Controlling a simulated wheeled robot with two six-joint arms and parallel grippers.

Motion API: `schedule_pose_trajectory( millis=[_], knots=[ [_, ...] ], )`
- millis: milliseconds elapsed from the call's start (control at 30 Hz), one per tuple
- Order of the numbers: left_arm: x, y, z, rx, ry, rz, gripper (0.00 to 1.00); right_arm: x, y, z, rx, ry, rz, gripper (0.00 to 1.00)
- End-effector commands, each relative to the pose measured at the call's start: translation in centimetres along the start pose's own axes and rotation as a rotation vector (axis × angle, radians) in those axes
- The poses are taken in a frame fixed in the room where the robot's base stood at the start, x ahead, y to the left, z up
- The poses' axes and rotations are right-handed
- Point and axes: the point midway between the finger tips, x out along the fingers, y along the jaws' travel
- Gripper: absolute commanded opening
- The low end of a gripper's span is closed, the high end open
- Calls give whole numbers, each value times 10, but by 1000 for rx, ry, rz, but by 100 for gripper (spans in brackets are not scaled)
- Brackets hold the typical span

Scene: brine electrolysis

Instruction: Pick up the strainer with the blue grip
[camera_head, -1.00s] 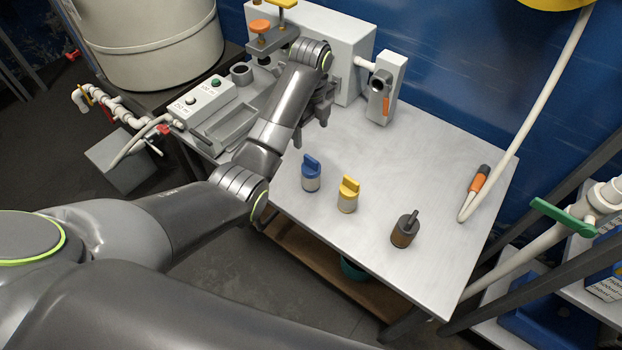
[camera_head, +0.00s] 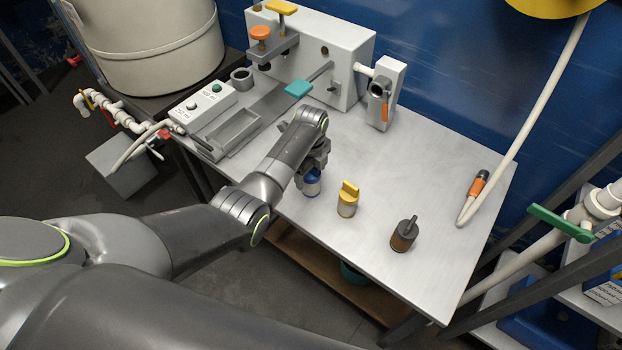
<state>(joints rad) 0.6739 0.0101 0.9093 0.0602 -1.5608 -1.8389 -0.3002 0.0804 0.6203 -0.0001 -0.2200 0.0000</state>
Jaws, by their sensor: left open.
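The strainer with the blue grip (camera_head: 312,186) stands upright on the metal table, a short grey cylinder with a blue top. My left gripper (camera_head: 310,172) is over it from above, with its fingers around or beside the blue grip. The gripper and wrist hide most of the grip, so I cannot tell whether they touch. The left gripper is open. The strainer with the yellow grip (camera_head: 347,200) stands to the right of it. A dark brown strainer (camera_head: 404,235) stands farther right. My right gripper is not in view.
The metal table (camera_head: 440,165) has free room at its middle and right. A grey tray (camera_head: 232,133), a switch box (camera_head: 205,105) and a teal-handled tool (camera_head: 298,89) lie at the back left. An orange-banded hose end (camera_head: 478,184) rests at the right.

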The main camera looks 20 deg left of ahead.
Motion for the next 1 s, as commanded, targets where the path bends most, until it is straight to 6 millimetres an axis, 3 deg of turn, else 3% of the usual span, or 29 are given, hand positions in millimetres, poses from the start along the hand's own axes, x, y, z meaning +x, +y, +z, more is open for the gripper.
schedule_pose_trajectory(
  millis=[300,700,1000],
  knots=[
    [4,0,0,1,0,-1,74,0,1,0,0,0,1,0],
    [4,0,0,1,0,-1,22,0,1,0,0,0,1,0],
    [-1,-1,0,1,-1,-4,22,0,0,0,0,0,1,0]
  ],
)
